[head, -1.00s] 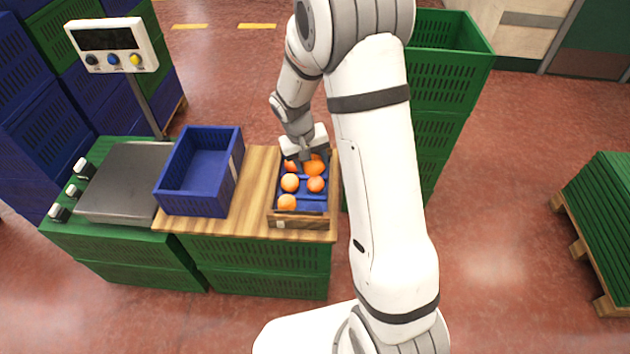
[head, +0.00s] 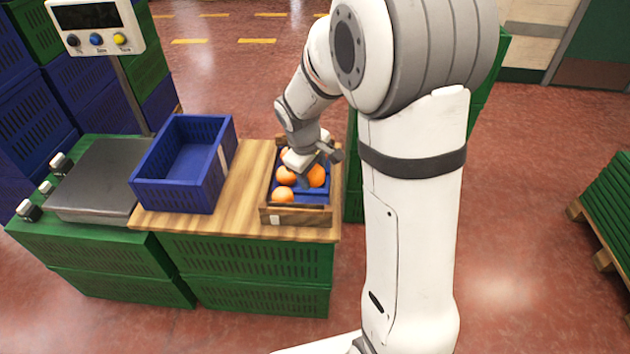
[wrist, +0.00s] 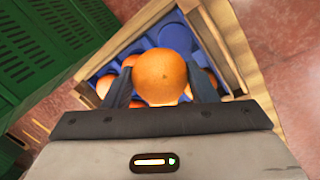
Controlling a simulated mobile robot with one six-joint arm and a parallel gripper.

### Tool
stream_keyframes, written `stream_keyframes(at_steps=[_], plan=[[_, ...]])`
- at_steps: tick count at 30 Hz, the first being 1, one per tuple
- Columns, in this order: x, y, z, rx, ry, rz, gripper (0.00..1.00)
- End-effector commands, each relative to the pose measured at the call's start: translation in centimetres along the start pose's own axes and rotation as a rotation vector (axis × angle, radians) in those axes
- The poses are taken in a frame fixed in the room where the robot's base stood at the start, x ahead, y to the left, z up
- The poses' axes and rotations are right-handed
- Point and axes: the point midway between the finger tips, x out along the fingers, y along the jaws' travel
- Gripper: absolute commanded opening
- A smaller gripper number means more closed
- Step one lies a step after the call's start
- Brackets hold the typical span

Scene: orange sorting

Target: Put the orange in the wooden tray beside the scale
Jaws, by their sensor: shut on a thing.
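The wooden tray (head: 298,216) with a blue pocketed insert stands on the wooden board's right end. My gripper (head: 318,168) is over the tray, tilted, its fingers on both sides of an orange (head: 317,177). In the wrist view my gripper (wrist: 160,85) is shut on this orange (wrist: 160,76), which hides part of the insert. Other oranges (head: 283,196) sit in the tray, and one shows left of the fingers in the wrist view (wrist: 104,86). I cannot tell whether the held orange touches the insert. The scale (head: 95,180) is at the far left.
An empty-looking blue crate (head: 185,165) stands between the scale and the tray. The scale's display (head: 95,28) rises on a post behind. Green crates (head: 245,270) carry the board. Bare board (head: 240,205) lies between crate and tray.

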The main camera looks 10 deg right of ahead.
Motion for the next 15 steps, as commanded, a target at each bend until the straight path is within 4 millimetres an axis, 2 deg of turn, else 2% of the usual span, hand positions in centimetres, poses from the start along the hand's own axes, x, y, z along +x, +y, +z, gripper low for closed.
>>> stream_keyframes(at_steps=[8, 15], plan=[[1.2, -0.3, 0.0, -0.004, 0.0, 0.0, 0.27], [3.5, -0.7, 0.1, -0.002, 0.0, 0.0, 0.27]])
